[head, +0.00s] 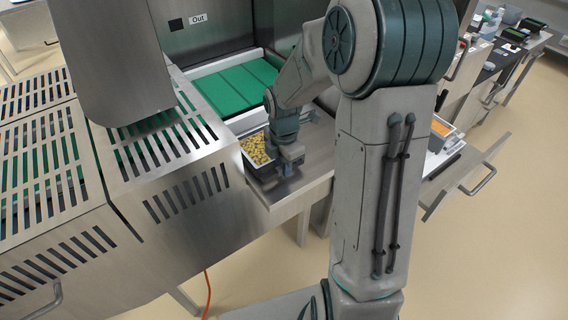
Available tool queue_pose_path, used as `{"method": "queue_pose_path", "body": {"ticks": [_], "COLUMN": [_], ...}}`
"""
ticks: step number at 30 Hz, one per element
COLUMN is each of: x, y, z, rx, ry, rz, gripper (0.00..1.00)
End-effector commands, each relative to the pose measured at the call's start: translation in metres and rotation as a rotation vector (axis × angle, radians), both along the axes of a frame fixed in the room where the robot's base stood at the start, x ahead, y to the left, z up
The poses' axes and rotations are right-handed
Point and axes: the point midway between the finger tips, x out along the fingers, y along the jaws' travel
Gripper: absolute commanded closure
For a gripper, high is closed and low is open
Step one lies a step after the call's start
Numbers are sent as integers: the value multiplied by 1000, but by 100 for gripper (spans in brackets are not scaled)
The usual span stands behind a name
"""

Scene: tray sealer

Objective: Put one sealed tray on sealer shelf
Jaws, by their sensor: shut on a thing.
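A dark tray of yellow food (256,150) is at the left end of the steel shelf (312,162), beside the sealer. My gripper (275,175) is shut on the tray's right side. The arm hides part of the tray and the gripper's fingers. I cannot tell whether the tray rests on the shelf or hangs just above it, or whether it has a film.
The slotted steel sealer cover (165,165) stands at left. A green conveyor belt (238,88) lies behind the shelf under the "Out" sign (197,19). A tray with orange contents (441,127) is at an open drawer (470,168) at right. The floor at lower right is clear.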

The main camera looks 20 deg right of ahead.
Motion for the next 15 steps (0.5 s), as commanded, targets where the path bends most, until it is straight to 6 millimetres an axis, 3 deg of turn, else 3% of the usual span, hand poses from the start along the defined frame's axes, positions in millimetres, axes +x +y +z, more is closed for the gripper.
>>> {"method": "queue_pose_path", "body": {"ticks": [14, 15], "x": [0, 0], "y": [0, 0], "z": [1, 1], "rx": [0, 0], "ry": [-1, -1], "rz": [0, 0], "gripper": [100, 76]}}
